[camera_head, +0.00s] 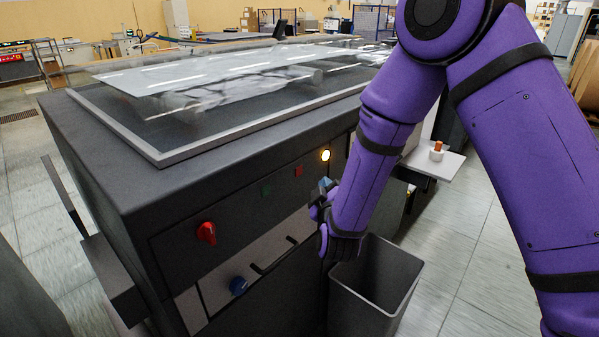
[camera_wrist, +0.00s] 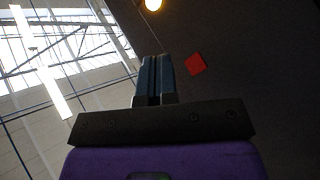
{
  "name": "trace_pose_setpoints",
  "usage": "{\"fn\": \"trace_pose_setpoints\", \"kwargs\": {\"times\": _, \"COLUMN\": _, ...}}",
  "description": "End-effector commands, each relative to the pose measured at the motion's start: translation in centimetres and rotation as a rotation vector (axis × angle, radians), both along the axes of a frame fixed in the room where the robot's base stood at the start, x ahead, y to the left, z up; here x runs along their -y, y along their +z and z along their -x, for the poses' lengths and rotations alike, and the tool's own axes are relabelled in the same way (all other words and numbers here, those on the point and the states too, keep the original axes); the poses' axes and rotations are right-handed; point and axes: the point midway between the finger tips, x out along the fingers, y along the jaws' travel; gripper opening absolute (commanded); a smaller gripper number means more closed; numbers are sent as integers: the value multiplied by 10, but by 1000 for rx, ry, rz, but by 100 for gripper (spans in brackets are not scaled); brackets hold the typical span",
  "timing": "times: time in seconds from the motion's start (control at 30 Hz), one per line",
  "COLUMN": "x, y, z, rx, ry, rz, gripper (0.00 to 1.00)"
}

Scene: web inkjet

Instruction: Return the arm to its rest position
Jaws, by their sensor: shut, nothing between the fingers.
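My purple arm reaches in from the upper right in the head view. My gripper (camera_head: 325,186) is at its lower end, in front of the machine's dark side panel and above a grey bin. In the wrist view my gripper's two blue-grey fingers (camera_wrist: 155,80) are together, with nothing visible between them. The lit yellow lamp (camera_head: 325,155) is just above my gripper in the head view; it also shows at the top of the wrist view (camera_wrist: 153,4). I cannot tell whether the gripper touches the panel.
The dark machine (camera_head: 130,180) carries a red knob (camera_head: 206,232), a blue knob (camera_head: 238,286), a red button (camera_head: 298,171) and a green button (camera_head: 266,190). The open bin (camera_head: 345,300) stands below my gripper. A white shelf (camera_head: 447,163) juts out at right. Tiled floor is clear beyond the bin.

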Motion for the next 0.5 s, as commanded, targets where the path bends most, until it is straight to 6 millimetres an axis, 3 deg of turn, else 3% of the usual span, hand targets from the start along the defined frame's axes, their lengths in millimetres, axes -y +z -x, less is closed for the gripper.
{"fn": "trace_pose_setpoints", "kwargs": {"times": 0.23, "x": 4, "y": 10, "z": -4, "rx": -21, "ry": 8, "rz": -22, "gripper": 0}}
{"fn": "trace_pose_setpoints", "kwargs": {"times": 0.5, "x": 33, "y": 68, "z": -15, "rx": -189, "ry": 48, "rz": -161, "gripper": 0}}
